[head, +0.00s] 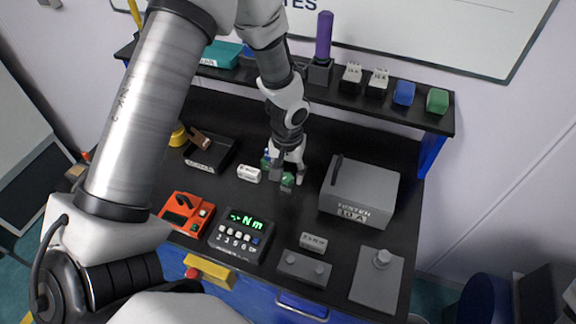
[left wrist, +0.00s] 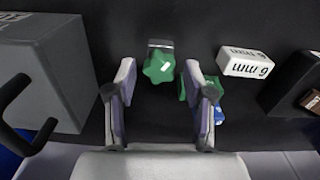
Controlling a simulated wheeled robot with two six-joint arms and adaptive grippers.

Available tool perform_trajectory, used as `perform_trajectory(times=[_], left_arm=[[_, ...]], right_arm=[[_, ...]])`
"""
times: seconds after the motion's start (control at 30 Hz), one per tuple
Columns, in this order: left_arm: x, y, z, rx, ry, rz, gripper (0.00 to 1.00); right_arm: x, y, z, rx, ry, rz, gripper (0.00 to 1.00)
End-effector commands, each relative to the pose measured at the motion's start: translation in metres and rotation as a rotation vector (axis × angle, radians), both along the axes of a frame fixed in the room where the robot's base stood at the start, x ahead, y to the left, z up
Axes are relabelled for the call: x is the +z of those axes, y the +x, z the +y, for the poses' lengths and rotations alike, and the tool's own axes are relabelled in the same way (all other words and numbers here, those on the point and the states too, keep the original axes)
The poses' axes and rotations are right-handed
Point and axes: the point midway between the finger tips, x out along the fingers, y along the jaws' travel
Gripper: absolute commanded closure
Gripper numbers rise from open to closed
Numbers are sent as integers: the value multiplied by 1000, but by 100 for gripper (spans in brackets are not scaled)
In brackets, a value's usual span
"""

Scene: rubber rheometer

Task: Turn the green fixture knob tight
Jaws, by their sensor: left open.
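The green knob (head: 287,181) sits on the black bench top, below my left gripper (head: 288,172). In the left wrist view the green knob (left wrist: 159,67) is lobed, with a white mark, on a small grey fixture (left wrist: 161,44). It lies between the lines of the two fingers of my left gripper (left wrist: 160,76), which are open. I cannot tell whether either finger touches it. A second green part (left wrist: 184,88) and a blue part (left wrist: 219,115) show partly behind the right-hand finger. My right gripper is not in view.
A white block marked 6 mm (head: 249,173) lies left of the gripper. The grey tester box (head: 360,190) stands to the right. A black tray (head: 222,160), a red device (head: 186,213) and a keypad unit (head: 240,236) are nearby. A shelf (head: 420,117) runs behind.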

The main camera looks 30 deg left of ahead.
Motion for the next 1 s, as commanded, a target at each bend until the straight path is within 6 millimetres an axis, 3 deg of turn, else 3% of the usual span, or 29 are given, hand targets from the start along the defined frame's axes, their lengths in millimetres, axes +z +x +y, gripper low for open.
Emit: perform_trajectory(times=[0.03,0.1,0.57,0.7,0.87,1.0], left_arm=[[-11,1,0,86,-1,-4,48],[-10,1,0,215,-1,-3,48],[-5,0,0,774,0,-1,48],[-7,0,0,1016,-1,-2,48],[-5,0,0,1173,0,0,48],[-6,0,0,1414,-1,-2,48]], right_arm=[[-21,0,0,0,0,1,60],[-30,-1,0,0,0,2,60],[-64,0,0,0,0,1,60],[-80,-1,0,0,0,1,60],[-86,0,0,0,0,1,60],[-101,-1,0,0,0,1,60]])
